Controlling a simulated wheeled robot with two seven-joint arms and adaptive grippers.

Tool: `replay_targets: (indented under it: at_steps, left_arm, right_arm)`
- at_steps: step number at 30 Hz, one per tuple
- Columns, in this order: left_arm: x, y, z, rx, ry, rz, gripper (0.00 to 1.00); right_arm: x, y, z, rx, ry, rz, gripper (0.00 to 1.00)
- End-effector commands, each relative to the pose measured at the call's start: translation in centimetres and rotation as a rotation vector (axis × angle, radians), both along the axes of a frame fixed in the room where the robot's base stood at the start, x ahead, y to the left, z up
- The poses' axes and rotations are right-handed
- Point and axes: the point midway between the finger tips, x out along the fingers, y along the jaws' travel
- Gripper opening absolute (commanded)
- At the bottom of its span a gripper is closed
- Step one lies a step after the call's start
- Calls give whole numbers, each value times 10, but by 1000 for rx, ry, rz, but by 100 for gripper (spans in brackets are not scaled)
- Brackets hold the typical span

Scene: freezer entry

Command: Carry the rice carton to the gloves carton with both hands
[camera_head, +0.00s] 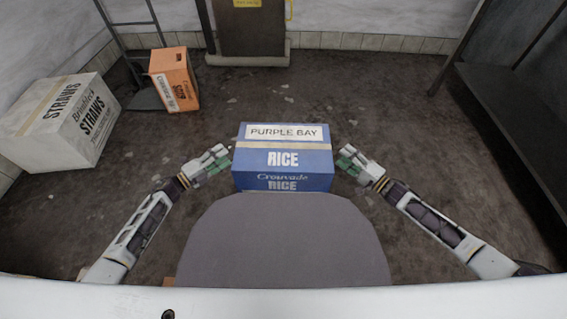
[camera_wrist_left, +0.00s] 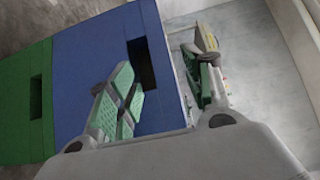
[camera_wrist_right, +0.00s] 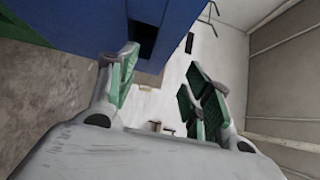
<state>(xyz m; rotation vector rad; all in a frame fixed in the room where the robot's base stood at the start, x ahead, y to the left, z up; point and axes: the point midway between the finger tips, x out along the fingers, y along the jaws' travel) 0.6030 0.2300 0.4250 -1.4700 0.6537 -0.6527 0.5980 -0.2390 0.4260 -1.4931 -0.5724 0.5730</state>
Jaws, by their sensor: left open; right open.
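The blue rice carton (camera_head: 283,157) stands upright in front of me, with a PURPLE BAY label on its top. My left gripper (camera_head: 220,157) is open beside its left side, and my right gripper (camera_head: 349,159) is open beside its right side. In the left wrist view, the carton's blue side (camera_wrist_left: 90,75) shows a dark hand slot near the open fingers (camera_wrist_left: 165,85). In the right wrist view, the blue side (camera_wrist_right: 95,25) and its slot are close to the open fingers (camera_wrist_right: 160,85). I cannot tell whether either touches. No carton reads as gloves.
A green carton (camera_wrist_left: 25,105) adjoins the blue one in the left wrist view. A white STRAWS carton (camera_head: 80,122) and an orange carton (camera_head: 175,80) stand at the left. A dark shelf (camera_head: 510,125) runs along the right. The floor beyond the rice carton is open.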

Motion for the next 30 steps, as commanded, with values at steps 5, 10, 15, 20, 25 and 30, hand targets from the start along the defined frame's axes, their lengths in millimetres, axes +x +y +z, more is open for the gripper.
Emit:
replay_targets:
  at_steps: [5, 10, 15, 20, 25, 30]
  left_arm:
    - [13, -15, 1, -1, -1, -2, 50]
    - [26, -29, 1, -2, -1, -1, 50]
    - [37, -41, 0, -1, 0, -1, 50]
    - [44, -50, 1, -2, -1, -1, 50]
    - [47, -53, 0, -1, 1, -1, 50]
    - [47, -54, 0, 0, 0, -1, 50]
  right_arm:
    - [15, 14, 1, 2, -2, 1, 50]
    - [29, 26, 1, 1, -1, 0, 50]
    - [41, 37, 0, 0, -1, 0, 50]
    - [49, 45, 1, 1, -1, 1, 50]
    - [52, 48, 0, -1, 0, 1, 50]
    - [53, 48, 0, -1, 0, 1, 50]
